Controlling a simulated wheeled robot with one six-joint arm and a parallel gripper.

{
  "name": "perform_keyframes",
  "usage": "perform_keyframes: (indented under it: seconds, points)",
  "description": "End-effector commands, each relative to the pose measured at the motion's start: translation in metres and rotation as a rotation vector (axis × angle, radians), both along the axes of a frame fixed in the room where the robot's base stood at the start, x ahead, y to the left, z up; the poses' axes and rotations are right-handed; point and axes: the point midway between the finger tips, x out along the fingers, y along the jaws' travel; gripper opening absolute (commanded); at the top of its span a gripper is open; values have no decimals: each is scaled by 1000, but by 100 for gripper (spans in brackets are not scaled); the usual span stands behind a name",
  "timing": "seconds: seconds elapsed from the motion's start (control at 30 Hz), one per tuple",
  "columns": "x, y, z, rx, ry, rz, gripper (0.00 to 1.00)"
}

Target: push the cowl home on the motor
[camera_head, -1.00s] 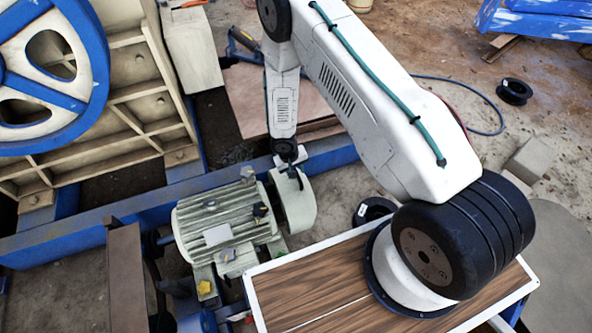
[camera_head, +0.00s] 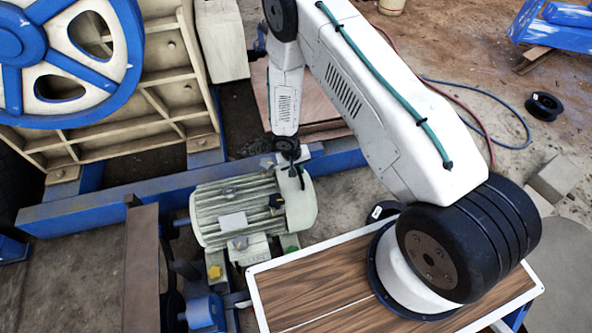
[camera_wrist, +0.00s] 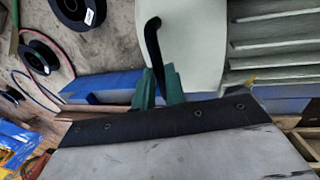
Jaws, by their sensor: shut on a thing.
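The motor (camera_head: 225,207) is a pale green finned body with its shaft end at the left. The cowl (camera_head: 303,205), a smooth pale cap, sits at the motor's right end with no clear gap from the fins. In the wrist view the cowl (camera_wrist: 197,40) stands beside the motor's fins (camera_wrist: 275,45), its edge close along them. My gripper (camera_head: 292,168) is at the top of the cowl. In the wrist view its green fingers (camera_wrist: 158,88) are shut on the cowl's black handle (camera_wrist: 153,45). The cowl's far side is hidden.
A wooden-topped table (camera_head: 330,280) is in front, under my arm. A blue frame beam (camera_head: 100,208) runs behind the motor, and the big blue-and-cream wheel (camera_head: 60,65) is at the left. Black spools (camera_head: 543,106) and a blue hose (camera_head: 500,145) lie on the floor at the right.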

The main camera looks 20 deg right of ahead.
Motion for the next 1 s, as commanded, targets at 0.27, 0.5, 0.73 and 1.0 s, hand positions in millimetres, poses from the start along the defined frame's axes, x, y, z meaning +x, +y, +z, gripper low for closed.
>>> perform_keyframes:
  seconds: [0.27,0.5,0.73,1.0]
  points:
    - [1,5,0,7,-4,2,0]
    - [1,2,0,6,-4,-1,34]
    - [1,0,5,5,-4,-4,34]
    - [3,9,47,5,-6,-4,34]
